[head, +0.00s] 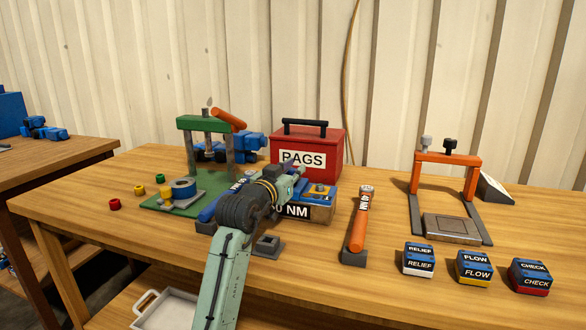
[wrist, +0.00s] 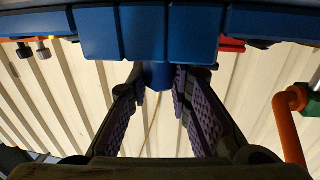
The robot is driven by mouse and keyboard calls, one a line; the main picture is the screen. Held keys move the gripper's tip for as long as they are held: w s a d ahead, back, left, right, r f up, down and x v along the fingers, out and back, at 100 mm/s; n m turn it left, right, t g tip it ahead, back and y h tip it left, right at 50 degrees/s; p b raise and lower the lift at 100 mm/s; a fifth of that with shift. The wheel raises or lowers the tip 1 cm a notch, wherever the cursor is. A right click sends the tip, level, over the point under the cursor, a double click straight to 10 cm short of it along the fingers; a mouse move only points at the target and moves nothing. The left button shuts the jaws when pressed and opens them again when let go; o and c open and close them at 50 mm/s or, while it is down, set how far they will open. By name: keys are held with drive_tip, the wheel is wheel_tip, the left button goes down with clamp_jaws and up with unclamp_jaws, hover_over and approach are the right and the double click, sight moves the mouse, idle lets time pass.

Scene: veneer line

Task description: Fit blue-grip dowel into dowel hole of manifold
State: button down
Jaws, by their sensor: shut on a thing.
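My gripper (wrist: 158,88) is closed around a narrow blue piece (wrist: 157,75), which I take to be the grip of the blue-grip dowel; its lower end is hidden. A large blue segmented body (wrist: 150,32) fills the top edge of the upside-down wrist view, close to the fingertips. In the head view, my gripper (head: 291,172) is over the middle of the bench beside a low blue and yellow block (head: 321,191). I cannot tell whether that block is the manifold. No dowel hole shows, and I cannot tell whether the dowel touches anything.
A red RAGS box (head: 333,150) stands behind my gripper. A green press (head: 203,124) is at left, with blue parts behind it. An orange-handled tool (head: 359,222) stands at right. Farther right are an orange frame (head: 446,160) and small labelled boxes (head: 474,268).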

drive_tip(key=shift+f, duration=0.1)
drive_tip(key=c, duration=1.5)
unclamp_jaws()
drive_tip(key=shift+o, duration=0.2)
drive_tip(key=shift+s+r, duration=0.1)
drive_tip(key=shift+r, duration=0.1)
drive_tip(key=b+v, duration=0.2)
drive_tip(key=v, duration=1)
drive_tip(key=shift+b, duration=0.3)
